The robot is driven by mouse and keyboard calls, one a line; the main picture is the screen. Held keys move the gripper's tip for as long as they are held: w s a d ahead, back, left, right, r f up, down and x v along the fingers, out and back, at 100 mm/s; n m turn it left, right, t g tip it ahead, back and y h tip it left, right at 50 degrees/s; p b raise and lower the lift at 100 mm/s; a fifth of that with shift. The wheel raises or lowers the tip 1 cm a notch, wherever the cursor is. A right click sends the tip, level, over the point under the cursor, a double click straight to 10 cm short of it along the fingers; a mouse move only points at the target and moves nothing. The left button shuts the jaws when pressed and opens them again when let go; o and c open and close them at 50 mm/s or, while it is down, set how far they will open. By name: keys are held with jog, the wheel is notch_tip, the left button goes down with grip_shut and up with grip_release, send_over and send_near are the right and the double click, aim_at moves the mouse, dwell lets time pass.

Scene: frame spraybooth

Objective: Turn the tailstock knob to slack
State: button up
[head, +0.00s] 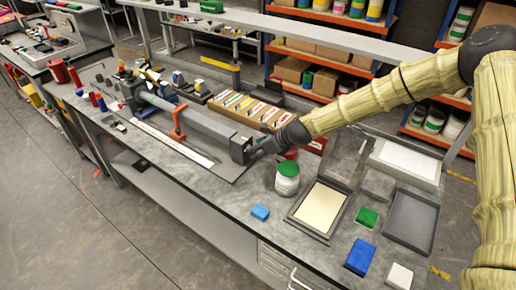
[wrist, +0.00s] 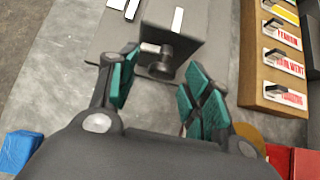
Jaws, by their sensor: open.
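The tailstock is a grey block (wrist: 185,30) at the end of a long grey bar fixture; it also shows in the head view (head: 238,149). Its dark round knob (wrist: 161,69) sticks out of the near face, with a pale bar at its left side. A white mark lies on the block's top. My gripper (wrist: 164,84) is open, its green-padded fingers left and right of the knob, with visible gaps. Whether the fingertips reach the knob's depth, I cannot tell. In the head view my gripper (head: 260,147) is close to the tailstock and the knob cannot be made out.
A box of labelled cards (wrist: 270,60) stands right of the tailstock. A green-lidded jar (head: 288,180), a blue block (head: 260,213) and a framed tray (head: 340,212) are on the bench's near end. Bare bench top lies left of the tailstock.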

jog(key=shift+w+a+f, duration=0.1)
jog(key=shift+w+f, duration=0.3)
jog(key=shift+w, duration=0.05)
jog(key=shift+s+r, duration=0.3)
jog(key=shift+s, duration=0.05)
jog(key=c, duration=0.7)
jog(key=shift+c, duration=1.4)
jog(key=shift+f, duration=0.1)
jog(key=shift+c, duration=0.4)
jog(key=shift+f+b, duration=0.15)
jog(key=shift+b, duration=0.25)
